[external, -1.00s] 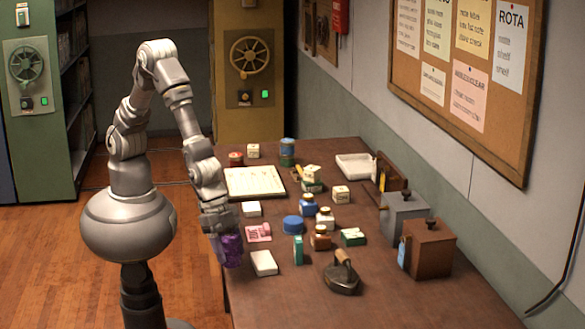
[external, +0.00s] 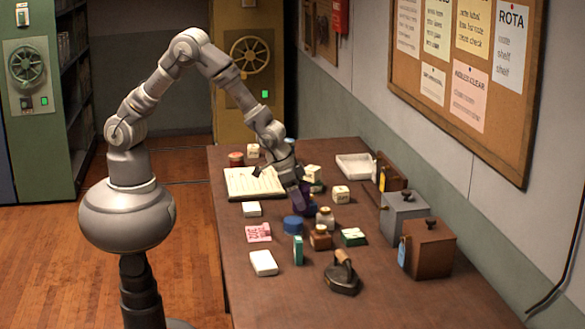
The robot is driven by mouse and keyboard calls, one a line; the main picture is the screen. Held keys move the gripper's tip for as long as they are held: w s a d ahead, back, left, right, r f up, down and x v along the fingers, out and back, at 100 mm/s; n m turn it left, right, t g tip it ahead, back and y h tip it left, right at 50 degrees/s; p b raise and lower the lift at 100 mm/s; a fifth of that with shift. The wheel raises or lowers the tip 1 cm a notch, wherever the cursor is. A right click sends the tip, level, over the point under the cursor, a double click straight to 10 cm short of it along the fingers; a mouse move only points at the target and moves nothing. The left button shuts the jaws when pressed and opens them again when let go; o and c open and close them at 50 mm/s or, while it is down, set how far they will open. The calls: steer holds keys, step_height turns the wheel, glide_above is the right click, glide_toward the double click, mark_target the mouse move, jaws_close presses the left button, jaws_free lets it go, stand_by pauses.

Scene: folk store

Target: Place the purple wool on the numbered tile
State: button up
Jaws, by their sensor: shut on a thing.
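My gripper (external: 297,188) is shut on the purple wool (external: 303,197), held over the middle of the table. The wool is small and dark here, partly covered by the fingers, and overlaps the bottles behind it in the picture. I cannot tell its exact height above the table. No number is readable on any tile.
The brown table (external: 300,292) is crowded mid-way with a blue tin (external: 293,224), a brown jar (external: 321,237), a teal box (external: 298,249) and a white-labelled jar (external: 325,218). An open book (external: 254,183) lies behind. A flat iron (external: 342,275) stands in front, boxes at right (external: 428,248).

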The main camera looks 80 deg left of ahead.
steer(key=w+d, duration=0.1)
steer(key=w, duration=0.3)
steer(key=w+d+f+b, duration=0.1)
steer(key=w+d, duration=0.1)
steer(key=w, duration=0.3)
steer(key=w+d+b, duration=0.1)
steer(key=w+d, duration=0.1)
steer(key=w, duration=0.2)
steer(key=shift+w+d+f, duration=0.25)
steer(key=shift+f, duration=0.1)
steer(key=shift+w+d, duration=0.2)
steer(key=shift+w, duration=0.25)
steer(key=shift+w+f, duration=0.1)
steer(key=shift+f, duration=0.1)
step_height(320, 180, down, 3)
steer(key=shift+f+b, duration=0.1)
steer(key=shift+b, duration=0.75)
steer(key=o, duration=1)
